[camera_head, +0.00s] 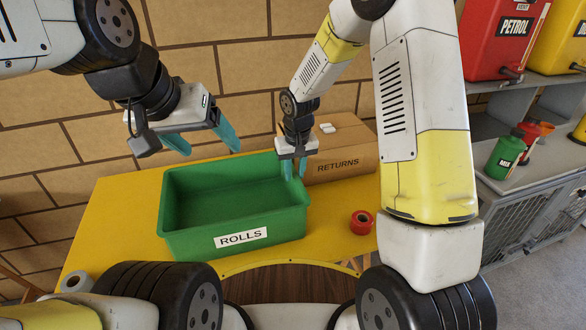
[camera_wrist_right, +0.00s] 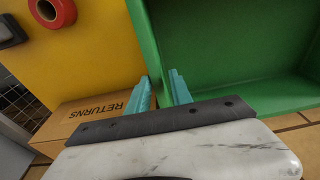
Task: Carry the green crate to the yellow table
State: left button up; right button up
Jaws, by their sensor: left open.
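The green crate (camera_head: 190,243), labelled ROLLS, stands upright and looks empty on the yellow table (camera_head: 110,215). My right gripper (camera_head: 294,170) is at the crate's right wall, one finger inside and one outside. In the right wrist view the crate's wall (camera_wrist_right: 150,40) fills the gap between the fingertips (camera_wrist_right: 160,85), so the gripper looks shut on it. My left gripper (camera_head: 203,140) is open and empty, above the crate's back left part and apart from it.
A cardboard RETURNS box (camera_head: 345,163) stands right behind the crate. A red tape roll (camera_head: 361,222) lies to its right, and a pale roll (camera_head: 76,282) at the table's front left. A grey shelf unit (camera_head: 540,165) with cans stands at the right. A brick wall is behind.

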jog(key=r, duration=0.3)
jog(key=shift+s+d+r, duration=0.1)
jog(key=shift+s+r, duration=0.15)
jog(key=s+d+r+t, duration=0.1)
jog(key=s+d+r, duration=0.2)
jog(key=r, duration=0.2)
jog(key=s+d+r+m, duration=0.1)
jog(key=s+d+r, duration=0.15)
jog(key=r, duration=0.25)
jog(key=s+d+r+t, duration=0.1)
jog(key=s+d+r, duration=0.2)
jog(key=r, duration=0.3)
jog(key=s+d+r+t, duration=0.1)
jog(key=s+d+r, duration=0.1)
jog(key=s, duration=0.5)
jog(key=s+d+r+m+t+y, duration=0.1)
jog(key=s+r, duration=0.3)
jog(key=s, duration=0.4)
jog(key=shift+d+m+y, duration=0.3)
jog(key=shift+d, duration=0.25)
